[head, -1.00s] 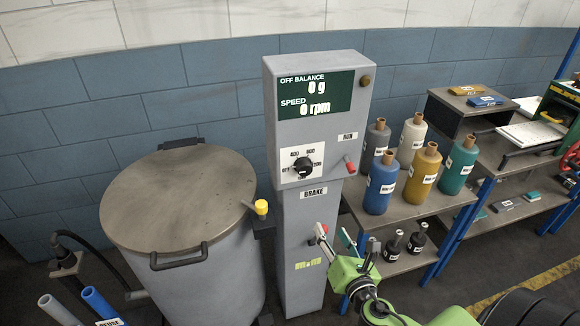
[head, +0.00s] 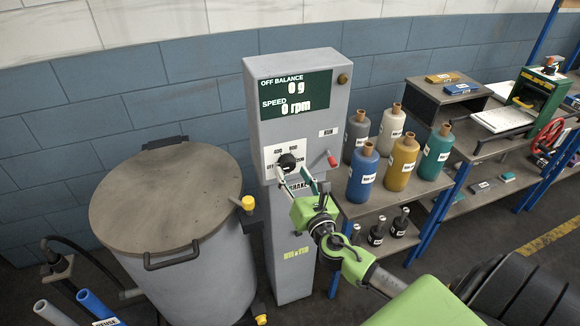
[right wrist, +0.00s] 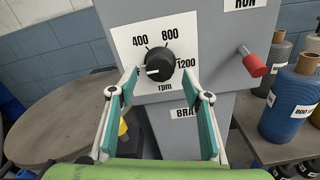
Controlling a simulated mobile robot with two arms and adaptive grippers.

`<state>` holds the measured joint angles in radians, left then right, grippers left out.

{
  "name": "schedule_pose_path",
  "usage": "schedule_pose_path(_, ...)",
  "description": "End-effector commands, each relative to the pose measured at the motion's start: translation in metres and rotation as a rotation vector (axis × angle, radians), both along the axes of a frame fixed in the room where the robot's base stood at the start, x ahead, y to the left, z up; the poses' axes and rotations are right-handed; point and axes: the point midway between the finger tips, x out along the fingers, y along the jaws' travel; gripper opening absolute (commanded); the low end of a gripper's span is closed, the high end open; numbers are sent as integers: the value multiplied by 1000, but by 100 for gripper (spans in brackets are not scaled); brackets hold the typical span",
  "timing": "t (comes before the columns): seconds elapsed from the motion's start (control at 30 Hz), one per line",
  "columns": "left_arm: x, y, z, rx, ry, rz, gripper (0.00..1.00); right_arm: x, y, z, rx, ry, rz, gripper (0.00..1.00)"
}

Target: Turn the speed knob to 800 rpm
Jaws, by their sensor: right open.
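The black speed knob (head: 287,162) sits on a white dial plate on the front of the grey control column (head: 285,240). In the right wrist view the knob (right wrist: 159,67) has a white pointer aimed left, toward the OFF side, and the dial shows 400, 800 and 1200 rpm. The display (head: 295,95) reads speed 0 rpm and off balance 0 g. My right gripper (head: 297,179) is open just in front of the knob. In the right wrist view its fingertips (right wrist: 164,80) stand on either side of the knob's lower part; contact cannot be told. My left gripper is not in view.
A red-tipped RUN lever (head: 333,160) sticks out to the right of the dial. A lidded drum (head: 165,195) with a yellow knob (head: 247,203) stands left of the column. Several bottles stand on the shelf (head: 385,203) to the right.

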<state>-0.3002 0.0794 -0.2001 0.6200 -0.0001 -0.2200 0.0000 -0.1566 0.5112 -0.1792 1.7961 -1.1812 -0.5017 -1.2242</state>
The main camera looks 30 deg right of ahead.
Motion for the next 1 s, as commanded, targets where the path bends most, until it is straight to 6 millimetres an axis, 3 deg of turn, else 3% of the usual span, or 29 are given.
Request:
schedule_pose_path(0.2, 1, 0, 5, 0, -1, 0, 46, 22, -5, 1, 0, -1, 0, 45)
schedule_pose_path(0.57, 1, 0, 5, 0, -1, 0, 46, 26, -6, -1, 0, 1, 0, 45)
schedule_pose_path(0.73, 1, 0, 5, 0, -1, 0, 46, 26, -6, 0, 0, 0, 0, 6)
schedule_pose_path(1.0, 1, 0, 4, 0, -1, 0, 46, 26, -6, -1, 12, -3, 0, 6)
